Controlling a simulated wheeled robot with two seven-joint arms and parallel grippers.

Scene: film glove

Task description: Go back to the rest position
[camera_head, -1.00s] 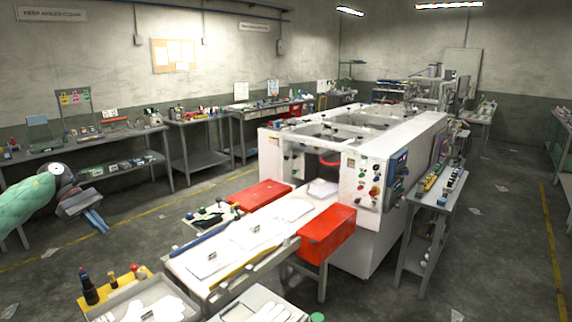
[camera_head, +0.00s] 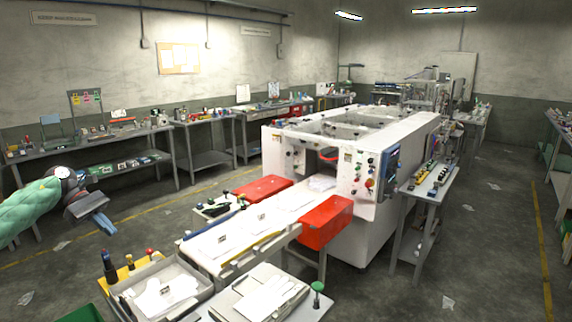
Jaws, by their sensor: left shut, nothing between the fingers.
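My left gripper (camera_head: 102,222) is at the left of the head view, on the end of my arm in its green sleeve (camera_head: 28,212). Its blue-grey fingers are together with nothing between them. It hangs in the air, apart from the benches and the machine. My right gripper is not in view.
A large white machine (camera_head: 345,215) stands in the middle, with red boxes (camera_head: 326,222) beside its feed table. Trays with white gloves (camera_head: 165,297) are at the front. Workbenches (camera_head: 100,155) line the left wall. A side table (camera_head: 430,187) stands right of the machine.

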